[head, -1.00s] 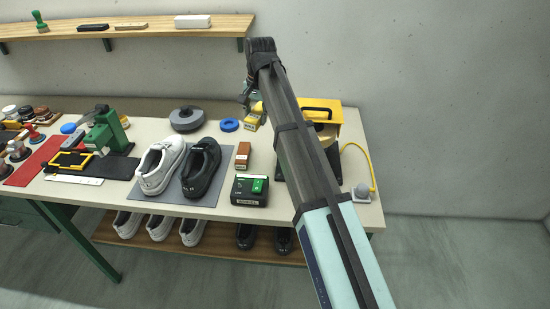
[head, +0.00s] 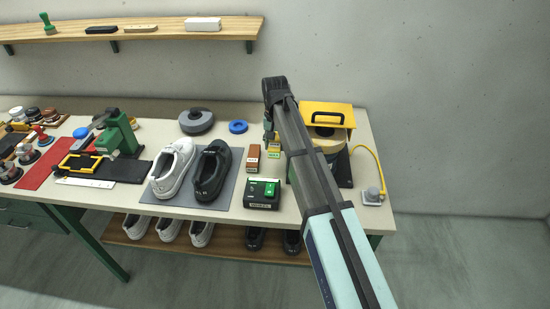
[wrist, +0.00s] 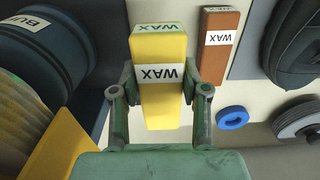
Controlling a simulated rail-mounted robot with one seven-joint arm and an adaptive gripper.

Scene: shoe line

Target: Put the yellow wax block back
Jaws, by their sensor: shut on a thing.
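The yellow wax block (head: 275,153) stands upright beside the brown wax block (head: 254,157), just to its right in the head view. In the wrist view the yellow block (wrist: 160,108) shows WAX labels on two faces, and my gripper (wrist: 160,92) is shut on it with a finger on each side. In the head view my gripper (head: 271,128) is partly hidden behind my arm. The yellow block is at or very near the table top; I cannot tell whether it touches. The brown block (wrist: 218,45) also shows in the wrist view.
A black box with a green top (head: 262,193) stands in front of the blocks. A yellow-lidded machine (head: 325,115) is close on the right, partly behind my arm. Shoes on a grey mat (head: 228,195) lie left. A blue ring (head: 238,127) and a grey disc (head: 196,121) lie behind.

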